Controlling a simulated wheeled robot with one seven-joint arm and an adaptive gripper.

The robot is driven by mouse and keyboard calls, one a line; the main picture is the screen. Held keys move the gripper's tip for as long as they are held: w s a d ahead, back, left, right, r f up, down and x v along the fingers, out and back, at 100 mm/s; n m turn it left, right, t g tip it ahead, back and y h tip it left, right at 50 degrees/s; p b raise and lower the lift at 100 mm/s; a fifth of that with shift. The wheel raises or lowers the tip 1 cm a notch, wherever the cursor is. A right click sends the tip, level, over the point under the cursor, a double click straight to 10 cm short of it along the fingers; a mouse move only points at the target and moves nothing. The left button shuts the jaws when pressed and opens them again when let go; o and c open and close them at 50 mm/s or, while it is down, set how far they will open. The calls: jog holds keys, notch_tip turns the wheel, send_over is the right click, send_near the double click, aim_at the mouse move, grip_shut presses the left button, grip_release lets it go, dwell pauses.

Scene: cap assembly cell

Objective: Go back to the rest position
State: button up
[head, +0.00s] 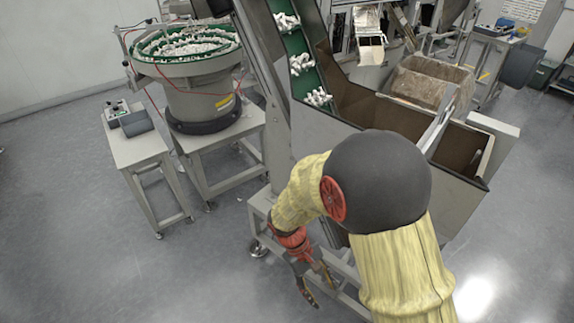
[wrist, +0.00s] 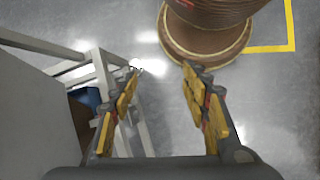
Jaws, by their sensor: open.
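My gripper (head: 318,284) hangs low in the head view, at the end of my yellow-sleeved arm, beside the metal frame under the hopper. In the wrist view my gripper (wrist: 160,85) shows two yellow-padded fingers spread apart. Nothing is between the fingers, only grey floor beyond them. The arm's big dark joint covers part of the hopper in the head view.
A hopper (head: 340,147) with a green conveyor (head: 296,42) carrying white parts stands close by. A bowl feeder (head: 200,100) and a small table (head: 140,150) stand left. In the wrist view a brown round base (wrist: 205,40) stands near a yellow floor line (wrist: 290,25). Floor at left is clear.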

jog(key=s+d+r+m+t+y+p, duration=0.1)
jog(key=s+d+r+m+t, duration=0.1)
jog(key=r, duration=0.9)
jog(key=s+d+r+m+t+y+p, duration=0.1)
jog(key=s+d+r+m+t+y, duration=0.1)
jog(key=r, duration=0.9)
jog(key=s+d+r+m+t+y+p, duration=0.1)
jog(key=s+d+r+t, duration=0.3)
jog(key=r, duration=0.7)
jog(key=shift+s+d+r+m+t+y+p, duration=0.3)
jog(key=shift+d+m+t, duration=0.3)
jog(key=shift+m, duration=0.3)
